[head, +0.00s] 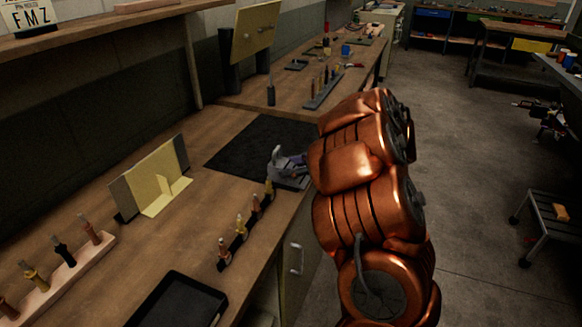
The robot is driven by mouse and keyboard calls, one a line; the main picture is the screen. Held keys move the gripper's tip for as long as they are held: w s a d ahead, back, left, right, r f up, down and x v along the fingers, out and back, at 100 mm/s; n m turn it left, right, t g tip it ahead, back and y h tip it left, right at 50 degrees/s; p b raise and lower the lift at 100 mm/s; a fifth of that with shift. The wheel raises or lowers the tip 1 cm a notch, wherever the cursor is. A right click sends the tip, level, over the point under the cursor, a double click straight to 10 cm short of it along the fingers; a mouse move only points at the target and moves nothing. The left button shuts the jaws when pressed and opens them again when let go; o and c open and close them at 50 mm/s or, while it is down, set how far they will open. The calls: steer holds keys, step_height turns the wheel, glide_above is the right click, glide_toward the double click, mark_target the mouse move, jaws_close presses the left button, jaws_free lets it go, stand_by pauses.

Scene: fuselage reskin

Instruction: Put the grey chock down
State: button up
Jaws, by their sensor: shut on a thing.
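My gripper (289,162) shows only in part at the right edge of the black mat (240,143) on the wooden bench. My copper arm hides much of it. It is shut on a small grey piece, which I take to be the grey chock (290,182). The chock is low, close to the bench's front edge. I cannot tell whether its underside touches the bench or the mat. The left and middle parts of the mat are bare.
A rack of upright tools (239,239) stands just in front of the gripper along the bench edge. A yellow-panelled stand (150,180) is to the left, a black tray (178,302) nearer. Another tool rack (322,93) stands beyond the mat. The floor lies right of the bench.

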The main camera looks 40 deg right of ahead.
steer(key=shift+f, duration=0.1)
steer(key=o, duration=1.4)
steer(key=shift+o, duration=0.2)
steer(key=shift+s+d+r, duration=0.15)
steer(key=shift+s+r, duration=0.05)
steer(key=shift+s, duration=0.05)
steer(key=v, duration=1.1)
